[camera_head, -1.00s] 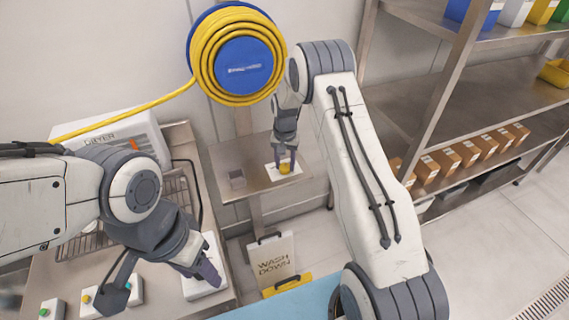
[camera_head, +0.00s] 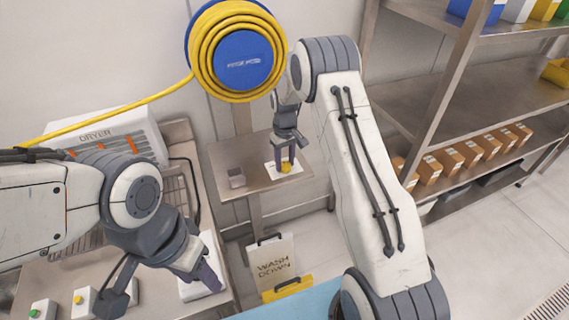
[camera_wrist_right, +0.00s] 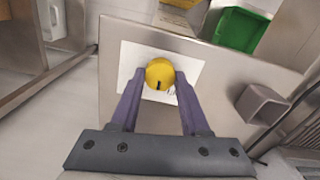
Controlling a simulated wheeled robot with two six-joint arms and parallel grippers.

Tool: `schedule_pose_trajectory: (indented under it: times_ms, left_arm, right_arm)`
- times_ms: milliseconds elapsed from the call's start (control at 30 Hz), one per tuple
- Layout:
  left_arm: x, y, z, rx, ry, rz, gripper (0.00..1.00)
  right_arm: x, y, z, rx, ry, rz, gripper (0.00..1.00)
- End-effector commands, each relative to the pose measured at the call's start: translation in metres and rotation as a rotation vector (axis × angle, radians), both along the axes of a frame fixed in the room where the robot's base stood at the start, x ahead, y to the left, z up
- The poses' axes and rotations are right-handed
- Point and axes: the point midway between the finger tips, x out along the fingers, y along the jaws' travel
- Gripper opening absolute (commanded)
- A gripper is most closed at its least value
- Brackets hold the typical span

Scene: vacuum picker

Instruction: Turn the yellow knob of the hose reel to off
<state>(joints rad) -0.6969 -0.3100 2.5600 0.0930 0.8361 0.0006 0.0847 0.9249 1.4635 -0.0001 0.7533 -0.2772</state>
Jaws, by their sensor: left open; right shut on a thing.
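The yellow knob (camera_wrist_right: 160,74) sits on a white plate (camera_wrist_right: 190,64) on a small steel shelf. A dark mark shows on the knob's face in the right wrist view. My right gripper (camera_wrist_right: 158,92) is shut on the knob, one purple finger on each side. In the head view the same gripper (camera_head: 286,162) reaches down to the knob (camera_head: 286,167), which it partly covers. The hose reel (camera_head: 243,62) with its coiled yellow hose and blue hub hangs on the wall above. My left gripper (camera_head: 207,280) is open and empty over the left counter.
A "WASH DOWN" sign (camera_head: 273,262) stands below. A dryer (camera_head: 125,138) and several button boxes are on the left counter. Racks with cartons (camera_head: 470,152) stand on the right.

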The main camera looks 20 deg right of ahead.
Motion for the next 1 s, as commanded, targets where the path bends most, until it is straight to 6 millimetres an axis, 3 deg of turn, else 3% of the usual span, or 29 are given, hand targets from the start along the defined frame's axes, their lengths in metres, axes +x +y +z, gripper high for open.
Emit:
schedule_pose_trajectory:
  times_ms: [500,1000]
  left_arm:
    - [0.000,0.000,-0.010,0.000,0.000,0.000,0.50]
    - [0.000,0.000,-0.013,0.000,0.000,-0.001,0.50]
  right_arm:
    - [0.000,0.000,0.000,0.000,0.000,0.446,0.00]
    - [0.000,0.001,0.001,-0.001,-0.001,0.634,0.00]
